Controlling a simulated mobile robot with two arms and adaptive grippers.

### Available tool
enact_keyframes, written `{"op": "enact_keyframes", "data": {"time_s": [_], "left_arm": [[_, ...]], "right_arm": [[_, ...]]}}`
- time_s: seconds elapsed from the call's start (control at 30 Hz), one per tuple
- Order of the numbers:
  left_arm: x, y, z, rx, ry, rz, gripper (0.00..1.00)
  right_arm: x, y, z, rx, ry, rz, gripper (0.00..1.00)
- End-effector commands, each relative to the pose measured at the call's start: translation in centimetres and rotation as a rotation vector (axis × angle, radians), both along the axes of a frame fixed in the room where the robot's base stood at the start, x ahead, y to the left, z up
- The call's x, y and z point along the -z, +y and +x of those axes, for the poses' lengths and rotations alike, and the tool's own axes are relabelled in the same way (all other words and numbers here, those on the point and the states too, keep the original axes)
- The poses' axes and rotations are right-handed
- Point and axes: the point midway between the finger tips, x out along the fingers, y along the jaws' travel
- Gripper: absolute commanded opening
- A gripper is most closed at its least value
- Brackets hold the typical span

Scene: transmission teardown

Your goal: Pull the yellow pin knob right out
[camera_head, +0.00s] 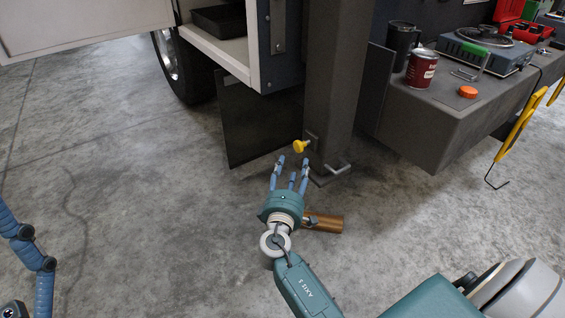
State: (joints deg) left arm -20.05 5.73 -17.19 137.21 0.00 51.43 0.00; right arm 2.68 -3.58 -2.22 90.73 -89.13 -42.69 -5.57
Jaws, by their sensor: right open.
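The yellow pin knob (299,147) sticks out to the left from a small bracket on the lower part of a dark grey post (333,85). My right gripper (292,165) is just below the knob in the picture, its blue fingers spread and pointing up towards it. The fingers are open and empty, and I see no finger closed around the knob.
A copper-coloured cylinder (325,222) shows beside my right wrist. A metal bar (338,168) sticks out at the post's foot. A dark panel (250,125) stands left of the post. A workbench (420,125) is at the right. The floor at the left is clear.

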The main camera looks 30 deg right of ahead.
Motion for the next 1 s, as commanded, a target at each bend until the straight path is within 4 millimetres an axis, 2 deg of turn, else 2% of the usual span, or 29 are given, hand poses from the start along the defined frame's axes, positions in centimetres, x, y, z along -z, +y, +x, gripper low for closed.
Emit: {"op": "enact_keyframes", "data": {"time_s": [0.17,0.6,0.8,1.0], "left_arm": [[0.0,0.1,-0.4,0.0,-0.017,-0.003,0.95],[-0.5,-0.1,0.0,-0.003,-0.067,0.003,0.95],[-0.8,-0.2,0.0,-0.004,-0.081,0.004,0.95],[-1.0,-0.2,0.1,-0.004,-0.084,0.005,0.95]], "right_arm": [[-0.4,-1.1,1.2,0.005,-0.007,-0.009,0.5],[-0.2,-6.1,7.1,0.003,-0.005,-0.006,0.5],[-0.2,-7.0,8.1,0.003,-0.004,-0.005,0.5],[-0.3,-7.1,8.2,0.003,-0.004,-0.005,0.5]]}}
